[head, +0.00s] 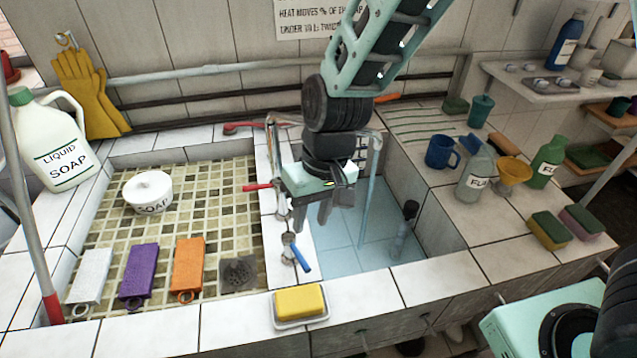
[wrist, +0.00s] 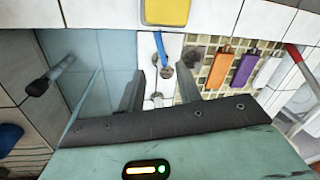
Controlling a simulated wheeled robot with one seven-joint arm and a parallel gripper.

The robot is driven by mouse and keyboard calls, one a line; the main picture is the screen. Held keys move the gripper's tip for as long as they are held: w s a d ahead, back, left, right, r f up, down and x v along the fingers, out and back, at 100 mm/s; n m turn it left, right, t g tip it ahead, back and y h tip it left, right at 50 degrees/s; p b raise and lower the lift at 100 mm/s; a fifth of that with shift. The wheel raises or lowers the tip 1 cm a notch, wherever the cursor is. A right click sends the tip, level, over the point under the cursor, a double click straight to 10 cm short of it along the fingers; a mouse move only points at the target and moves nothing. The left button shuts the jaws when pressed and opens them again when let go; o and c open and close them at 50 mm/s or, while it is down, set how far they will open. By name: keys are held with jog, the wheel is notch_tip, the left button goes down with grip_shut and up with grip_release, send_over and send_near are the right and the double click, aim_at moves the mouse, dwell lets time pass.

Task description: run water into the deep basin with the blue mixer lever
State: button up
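The blue mixer lever (head: 301,258) sits on a small metal fitting on the white tiled divider. It also shows in the wrist view (wrist: 161,48), beyond my fingertips. My gripper (head: 311,224) hangs over the divider behind the lever, pointing down. Its two fingers are apart with nothing between them, and in the wrist view the gripper (wrist: 161,84) is clear of the lever. The deep basin (head: 340,258) has pale blue tiles. A bluish vertical stream (head: 367,190), apparently water, falls into it from the spout behind my gripper. The lever's exact tilt is hard to judge.
A red lever (head: 258,187) and another red handle (head: 244,127) are left of my gripper. Yellow soap (head: 299,300) lies on the front edge. The shallow basin (head: 215,215) holds hanging-tag blocks and a soap pot (head: 149,193). A dark-topped object (head: 403,228) stands in the deep basin.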

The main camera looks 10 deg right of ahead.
notch_tip(320, 180, up, 7)
jog(key=d, duration=0.1)
jog(key=shift+w+d, duration=0.2)
jog(key=shift+w, duration=0.05)
jog(key=shift+r, duration=0.1)
dwell(7.2)
